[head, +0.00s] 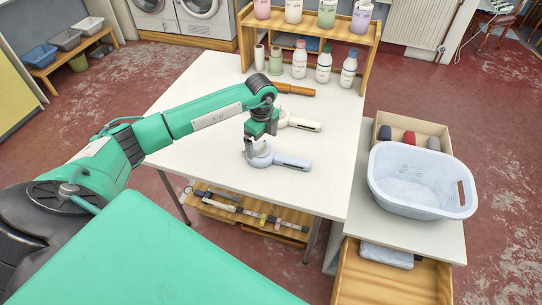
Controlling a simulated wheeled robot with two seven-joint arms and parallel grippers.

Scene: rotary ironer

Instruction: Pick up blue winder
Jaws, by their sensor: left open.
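The blue winder (291,163) lies on the white table (200,115). It is pale blue with a round head at its left and a straight handle pointing right. My left gripper (253,147) is open and points down at the winder's round head, hiding part of it. I cannot tell whether the fingers touch it. A cream winder (304,124) lies just behind, partly hidden by my gripper. An orange-handled tool (295,90) lies farther back, its left end hidden by my arm. My right gripper is not in view.
A wooden shelf (372,55) with several bottles stands at the table's back edge. A white laundry basket (415,200) and a box (442,130) with rolls sit on a side surface at right. The table's left and right front parts are bare.

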